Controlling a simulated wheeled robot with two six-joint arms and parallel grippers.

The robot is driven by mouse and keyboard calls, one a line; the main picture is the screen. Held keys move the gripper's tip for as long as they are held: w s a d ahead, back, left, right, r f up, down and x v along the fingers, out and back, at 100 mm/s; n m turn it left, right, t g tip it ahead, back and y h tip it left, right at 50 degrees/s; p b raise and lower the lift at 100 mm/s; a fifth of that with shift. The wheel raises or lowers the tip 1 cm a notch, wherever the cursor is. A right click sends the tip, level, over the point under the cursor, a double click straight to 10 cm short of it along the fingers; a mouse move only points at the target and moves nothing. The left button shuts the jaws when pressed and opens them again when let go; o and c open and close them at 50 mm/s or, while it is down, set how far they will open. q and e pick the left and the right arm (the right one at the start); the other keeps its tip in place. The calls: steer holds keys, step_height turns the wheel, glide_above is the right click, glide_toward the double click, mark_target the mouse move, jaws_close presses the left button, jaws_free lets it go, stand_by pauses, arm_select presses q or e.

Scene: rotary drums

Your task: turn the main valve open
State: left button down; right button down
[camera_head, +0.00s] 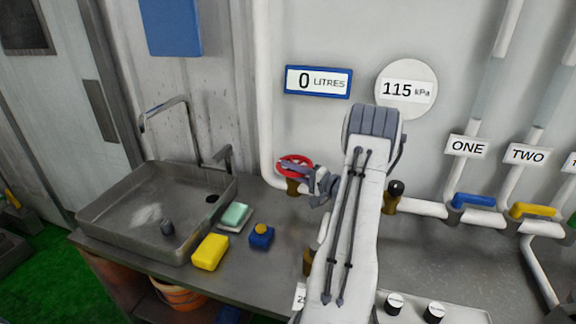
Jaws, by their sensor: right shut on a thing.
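The main valve appears to be the red round handle (297,160) on a brass body at the lower bend of the white pipe on the wall. My right gripper (288,169) reaches it from the right, with its fingers across the front of the handle. It is shut on the red handle. The fingers hide part of the handle. My right arm covers the pipe to the right of the valve. A blue-framed display (318,82) reads 0 litres and a round gauge (406,91) reads 115 kPa. My left gripper is not in view.
A blue handle (473,201) sits below label ONE, and a yellow handle (532,210) below label TWO. A dark knob (396,188) is right of my arm.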

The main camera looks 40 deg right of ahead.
steer(key=shift+s+n+y, duration=0.15)
steer(key=shift+n+y, duration=0.45)
steer(key=shift+y, duration=0.3)
steer(key=shift+g+y+p, duration=0.3)
steer(key=shift+p, duration=0.05)
steer(key=c, duration=0.8)
jaws_free()
steer(key=shift+o, duration=0.2)
